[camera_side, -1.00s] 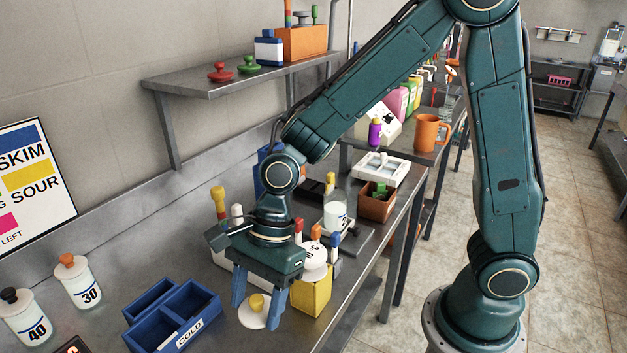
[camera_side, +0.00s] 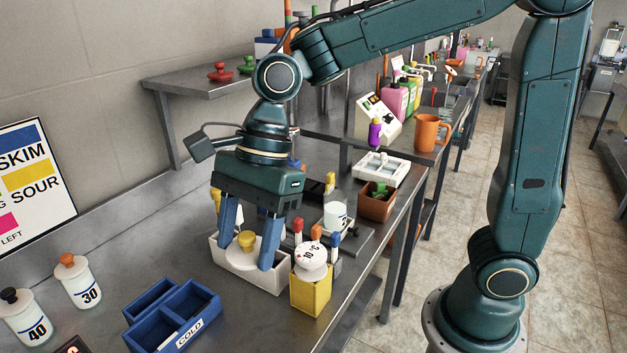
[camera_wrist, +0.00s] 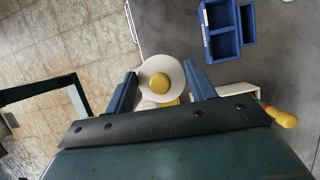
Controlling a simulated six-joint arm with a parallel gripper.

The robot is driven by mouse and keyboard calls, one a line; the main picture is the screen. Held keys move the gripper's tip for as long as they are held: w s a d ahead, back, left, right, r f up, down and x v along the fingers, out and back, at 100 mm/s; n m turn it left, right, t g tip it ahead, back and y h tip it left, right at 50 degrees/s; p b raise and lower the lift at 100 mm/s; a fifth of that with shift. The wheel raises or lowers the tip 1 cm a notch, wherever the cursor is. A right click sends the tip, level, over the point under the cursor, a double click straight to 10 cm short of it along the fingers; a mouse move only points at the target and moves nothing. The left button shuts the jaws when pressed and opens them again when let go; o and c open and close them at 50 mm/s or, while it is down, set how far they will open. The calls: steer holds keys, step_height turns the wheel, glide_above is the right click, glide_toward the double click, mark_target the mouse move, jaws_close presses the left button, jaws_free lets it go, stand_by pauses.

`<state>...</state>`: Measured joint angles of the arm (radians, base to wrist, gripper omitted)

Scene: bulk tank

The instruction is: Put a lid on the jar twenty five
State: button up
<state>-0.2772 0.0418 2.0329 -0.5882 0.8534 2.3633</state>
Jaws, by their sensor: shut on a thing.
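My gripper (camera_side: 247,256) is shut on a white round lid with a yellow knob (camera_side: 246,241), a finger at either side of it. It holds the lid above the bench, in front of a white bin. In the wrist view the lid (camera_wrist: 149,70) also sits between my fingertips (camera_wrist: 162,82). A white-filled glass jar (camera_side: 335,215) stands without a lid on a grey stand at the back right; its number is partly hidden. Jar 30 (camera_side: 82,290) has an orange-knobbed lid and jar 40 (camera_side: 30,320) a black-knobbed one.
The white bin (camera_side: 265,283) holds knobbed tools. A yellow box (camera_side: 312,296) with a dial stands right of my gripper. A blue divided COLD tray (camera_side: 195,318) is at the front. A brown box (camera_side: 376,206) stands at the bench's right edge. A wall shelf (camera_side: 200,84) hangs behind.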

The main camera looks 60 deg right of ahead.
steer(key=w+d+m+t, duration=0.1)
steer(key=w+d+m, duration=0.25)
steer(key=d, duration=0.65)
steer(key=w+d+m+t, duration=0.1)
steer(key=w+d+m, duration=0.25)
steer(key=d, duration=0.55)
steer(key=s+d+f+m+h, duration=0.1)
steer(key=d+f+m, duration=0.1)
steer(key=d, duration=0.6)
steer(key=s+d+f+m+t+h, duration=0.1)
steer(key=d+f+m, duration=0.1)
steer(key=d, duration=0.5)
steer(key=shift+d+m+t, duration=0.3)
steer(key=shift+d, duration=0.1)
steer(key=shift+f, duration=0.5)
steer(key=shift+f, duration=0.25)
steer(key=shift+f, duration=2.95)
